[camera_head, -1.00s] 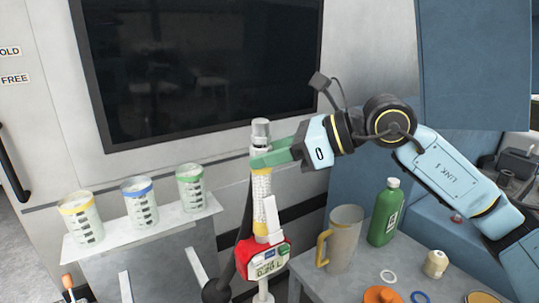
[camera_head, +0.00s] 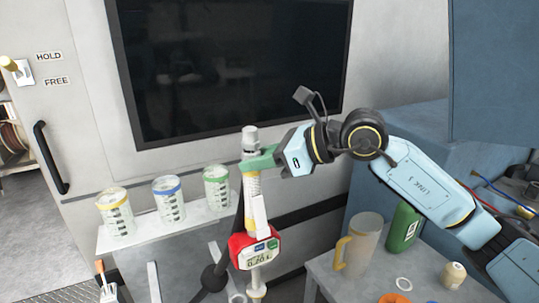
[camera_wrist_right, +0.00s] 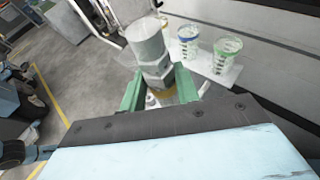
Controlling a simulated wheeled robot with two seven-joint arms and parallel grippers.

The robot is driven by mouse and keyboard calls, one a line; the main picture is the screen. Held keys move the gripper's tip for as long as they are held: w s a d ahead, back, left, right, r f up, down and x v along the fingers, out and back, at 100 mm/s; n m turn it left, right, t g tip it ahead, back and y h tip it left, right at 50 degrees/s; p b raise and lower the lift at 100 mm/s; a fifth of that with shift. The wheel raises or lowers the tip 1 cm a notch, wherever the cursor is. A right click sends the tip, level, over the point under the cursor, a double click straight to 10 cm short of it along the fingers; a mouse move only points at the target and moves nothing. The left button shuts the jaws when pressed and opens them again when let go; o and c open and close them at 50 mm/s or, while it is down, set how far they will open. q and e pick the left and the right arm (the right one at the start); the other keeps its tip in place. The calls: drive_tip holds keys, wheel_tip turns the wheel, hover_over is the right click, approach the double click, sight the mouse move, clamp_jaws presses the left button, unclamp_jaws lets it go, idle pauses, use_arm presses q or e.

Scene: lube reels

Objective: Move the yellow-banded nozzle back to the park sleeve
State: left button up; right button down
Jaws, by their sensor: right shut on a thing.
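The nozzle (camera_head: 250,142) stands roughly upright with its grey metal tip at the top. A yellow band shows just below the green fingers, above a white textured grip. A red meter body with a small display (camera_head: 262,257) is on its lower part. My right gripper (camera_head: 259,160) is shut around the nozzle just under the tip. In the right wrist view the nozzle's hexagonal tip (camera_wrist_right: 150,50) sits between the green fingers (camera_wrist_right: 160,92). I cannot pick out the park sleeve in these views. My left gripper is not in view.
Banded measuring cups, yellow (camera_head: 116,214), blue (camera_head: 169,200) and green (camera_head: 217,188), stand on a shelf (camera_head: 190,230) left of the nozzle. A jug (camera_head: 359,245) and green bottle (camera_head: 402,228) stand on the right table (camera_head: 335,285). A dark screen (camera_head: 230,70) is on the wall behind.

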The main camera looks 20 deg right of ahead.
drive_tip(key=w+a, duration=0.4)
drive_tip(key=shift+w+f, duration=0.25)
drive_tip(key=shift+f, duration=0.05)
idle(0.7)
drive_tip(key=shift+a+r, duration=0.1)
idle(0.6)
drive_tip(key=shift+f+b, duration=0.9)
drive_tip(key=shift+f, duration=0.25)
drive_tip(key=shift+f+b, duration=0.95)
drive_tip(key=shift+f, duration=0.15)
